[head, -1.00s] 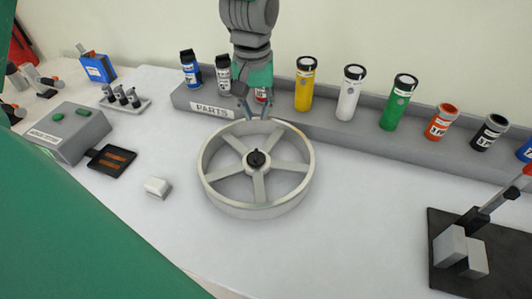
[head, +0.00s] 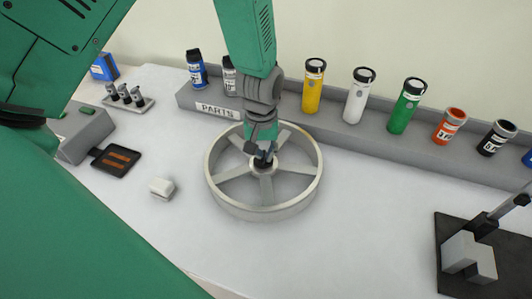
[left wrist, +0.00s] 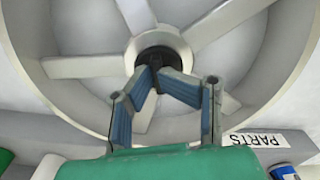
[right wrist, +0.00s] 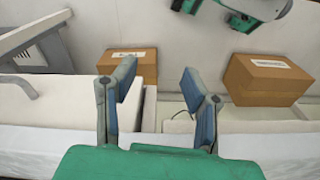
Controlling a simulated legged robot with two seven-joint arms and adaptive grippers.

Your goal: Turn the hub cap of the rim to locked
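The pale grey rim (head: 222,192) lies flat on the white table, with several spokes. Its black hub cap (left wrist: 158,52) sits at the centre and shows in the left wrist view, with a narrow raised tab. My left gripper (head: 264,161) reaches down over the hub. In the left wrist view its fingers (left wrist: 153,78) are drawn together with the tab between their tips, and they look shut on it. Its fingers partly cover the cap, and I cannot read a lock mark. My right gripper (right wrist: 158,80) is open and empty, away from the rim.
A grey parts ledge (head: 350,135) with several coloured canisters runs behind the rim. A small white block (head: 162,187) lies left of the rim. A black fixture (head: 470,255) stands at front right. Cardboard boxes (right wrist: 268,80) show in the right wrist view.

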